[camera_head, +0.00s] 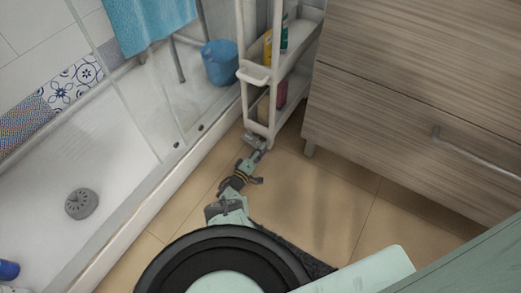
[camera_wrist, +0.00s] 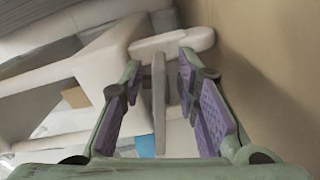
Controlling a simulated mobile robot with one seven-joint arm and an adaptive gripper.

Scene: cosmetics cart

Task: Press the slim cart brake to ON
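The slim cart (camera_head: 257,76) is a narrow white trolley with shelves, standing between the shower and the wooden cabinet. My gripper (camera_head: 256,141) is low at the foot of the cart's near end, close to the floor. In the wrist view my gripper (camera_wrist: 160,62) has its two purple-padded fingers apart. A thin grey upright piece (camera_wrist: 159,100) shows between the fingers, with a gap on each side. A rounded white part (camera_wrist: 173,43) lies just beyond the fingertips. I cannot tell which part is the brake or how it is set.
The wooden cabinet (camera_head: 400,105) stands close on the cart's right. The shower tray (camera_head: 105,150) with its raised edge and glass is on the left. A blue bucket (camera_head: 220,64) and bottles on the cart (camera_head: 268,47) are nearby. Tiled floor (camera_head: 310,205) in front is clear.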

